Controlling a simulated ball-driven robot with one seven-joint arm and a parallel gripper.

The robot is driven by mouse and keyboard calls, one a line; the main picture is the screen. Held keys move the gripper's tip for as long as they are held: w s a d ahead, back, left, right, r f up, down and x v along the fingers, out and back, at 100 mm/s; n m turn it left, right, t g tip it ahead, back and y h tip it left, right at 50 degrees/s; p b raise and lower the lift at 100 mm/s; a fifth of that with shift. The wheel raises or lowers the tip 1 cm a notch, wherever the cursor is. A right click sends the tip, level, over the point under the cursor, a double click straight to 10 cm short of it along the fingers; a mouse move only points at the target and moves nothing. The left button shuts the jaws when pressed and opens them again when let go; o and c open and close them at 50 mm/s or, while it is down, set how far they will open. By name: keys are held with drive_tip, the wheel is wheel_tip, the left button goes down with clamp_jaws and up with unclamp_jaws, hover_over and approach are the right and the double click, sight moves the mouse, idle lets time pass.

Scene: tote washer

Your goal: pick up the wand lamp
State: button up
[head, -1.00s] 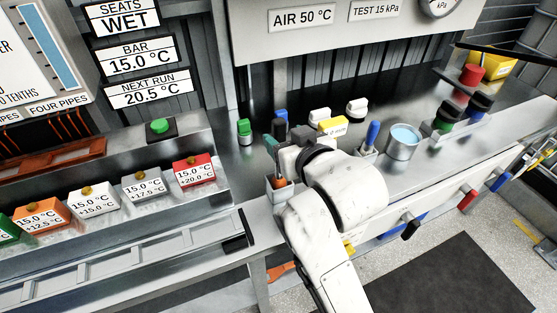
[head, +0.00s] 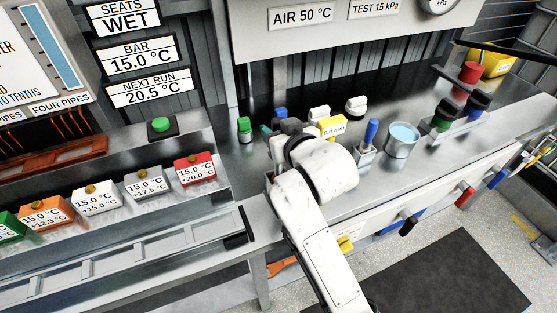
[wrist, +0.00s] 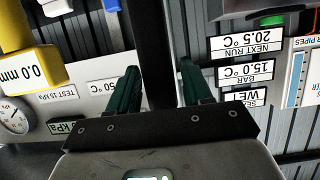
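I cannot pick out the wand lamp for sure. A small grey holder (head: 268,181) is mostly hidden behind my wrist on the counter, and what stands in it is hidden. My gripper (head: 268,131) is just above and behind it, largely covered by my arm. In the wrist view its two green fingers (wrist: 158,72) stand apart. A plain black upright bar (wrist: 158,35) shows in the gap; I cannot tell whether it lies between the fingers or is background.
A blue-handled tool (head: 371,131) stands in a grey holder, beside a pail of light blue liquid (head: 403,139). A yellow 0.0 mm gauge (head: 332,127), white-topped items and a green item (head: 244,129) stand behind. Coloured temperature blocks (head: 148,186) line the left bench.

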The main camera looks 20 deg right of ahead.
clamp_jaws()
idle(0.5)
wheel_tip(320, 180, up, 10)
drive_tip(key=shift+r+b, duration=0.1)
drive_tip(key=shift+b, duration=0.3)
drive_tip(key=shift+c, duration=1.5)
unclamp_jaws()
clamp_jaws()
